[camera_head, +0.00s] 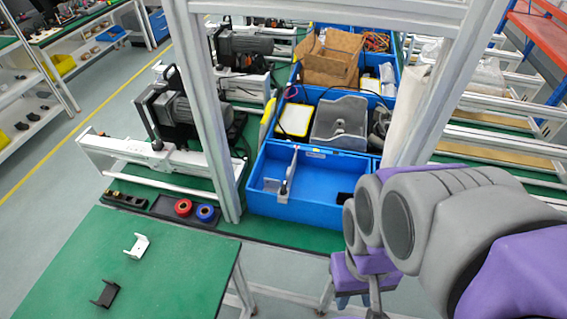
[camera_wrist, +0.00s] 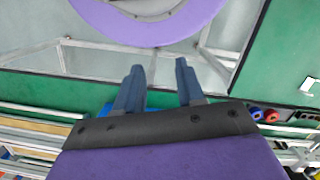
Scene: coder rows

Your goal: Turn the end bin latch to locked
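The near end blue bin (camera_head: 325,184) stands at the front of the row on the green bench. A thin pale upright strip with a small dark lever-like part (camera_head: 284,187) is at its left side; this may be the latch, but its setting is too small to tell. My gripper (camera_wrist: 158,78) shows two dark blue fingers apart with nothing between them in the wrist view. In the head view, my grey and purple arm fills the right, and the gripper (camera_head: 352,299) hangs low in front of the bench, apart from the bin. The latch is not clear in the wrist view.
A pale metal frame post (camera_head: 208,110) stands left of the bin, and another slants on its right. A green table (camera_head: 160,260) with a white and a black bracket is at front left. Red and blue rolls (camera_head: 194,210) lie on the bench. More filled bins stand behind.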

